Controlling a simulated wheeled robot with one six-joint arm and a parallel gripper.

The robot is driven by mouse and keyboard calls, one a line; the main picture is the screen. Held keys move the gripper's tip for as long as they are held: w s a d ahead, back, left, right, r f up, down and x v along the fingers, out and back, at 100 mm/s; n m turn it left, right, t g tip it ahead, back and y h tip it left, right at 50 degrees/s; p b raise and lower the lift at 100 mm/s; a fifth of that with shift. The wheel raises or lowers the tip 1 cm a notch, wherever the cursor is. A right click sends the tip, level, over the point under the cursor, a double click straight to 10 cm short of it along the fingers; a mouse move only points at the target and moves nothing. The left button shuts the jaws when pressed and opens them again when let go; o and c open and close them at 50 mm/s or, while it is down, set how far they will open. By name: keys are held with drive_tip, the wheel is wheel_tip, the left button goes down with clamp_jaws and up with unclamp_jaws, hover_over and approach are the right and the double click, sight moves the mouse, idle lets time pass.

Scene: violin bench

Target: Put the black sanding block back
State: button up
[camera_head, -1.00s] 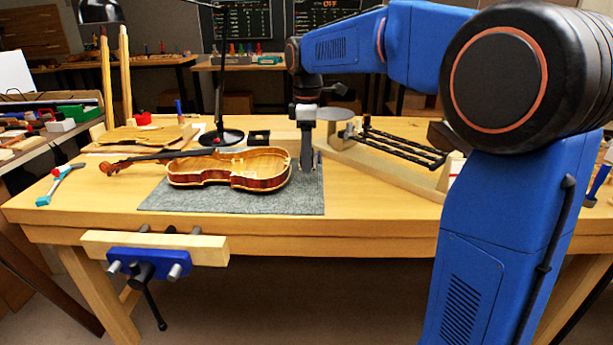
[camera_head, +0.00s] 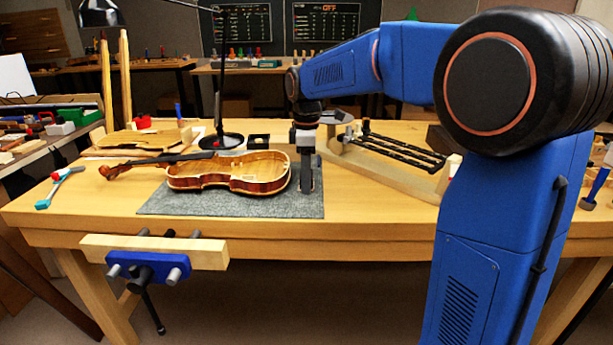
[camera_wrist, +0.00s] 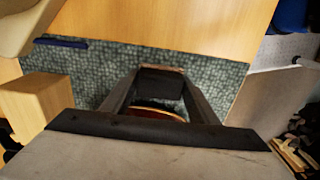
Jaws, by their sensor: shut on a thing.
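My gripper (camera_head: 306,187) points down over the right end of the grey mat (camera_head: 225,203), close beside the violin body (camera_head: 235,172). In the wrist view my gripper (camera_wrist: 160,92) is shut on a dark block (camera_wrist: 160,81), which appears to be the black sanding block. The block sits between the two fingers; its lower side is hidden. A red-brown curved edge of the violin (camera_wrist: 158,112) shows behind it. In the head view I cannot make out the block apart from the dark fingers.
A small black square holder (camera_head: 258,140) stands behind the violin, right of the lamp base (camera_head: 221,141). A wooden rack with black bars (camera_head: 405,150) is at the right. A vise (camera_head: 150,262) is on the front edge. Bare bench lies right of the mat.

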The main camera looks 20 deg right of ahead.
drive_tip(key=shift+f, duration=0.35)
drive_tip(key=shift+s+f, duration=0.15)
drive_tip(key=shift+f, duration=0.1)
drive_tip(key=o, duration=1.2)
drive_tip(key=shift+f, duration=0.1)
wheel_tip(320, 180, up, 14)
drive_tip(key=s+d+f+m+t, duration=0.1)
drive_tip(key=s+d+f+m, duration=0.2)
drive_tip(key=s, duration=0.6)
drive_tip(key=s+d+f+m+t, duration=0.1)
drive_tip(key=s+d+f+m, duration=0.2)
drive_tip(key=s, duration=0.6)
drive_tip(key=s+d+f+m+t, duration=0.1)
drive_tip(key=s+f+m+t, duration=0.1)
drive_tip(key=s+f+m, duration=0.6)
drive_tip(key=s+f, duration=0.5)
drive_tip(key=s, duration=0.2)
drive_tip(key=shift+f+t, duration=0.25)
drive_tip(key=shift+t, duration=0.15)
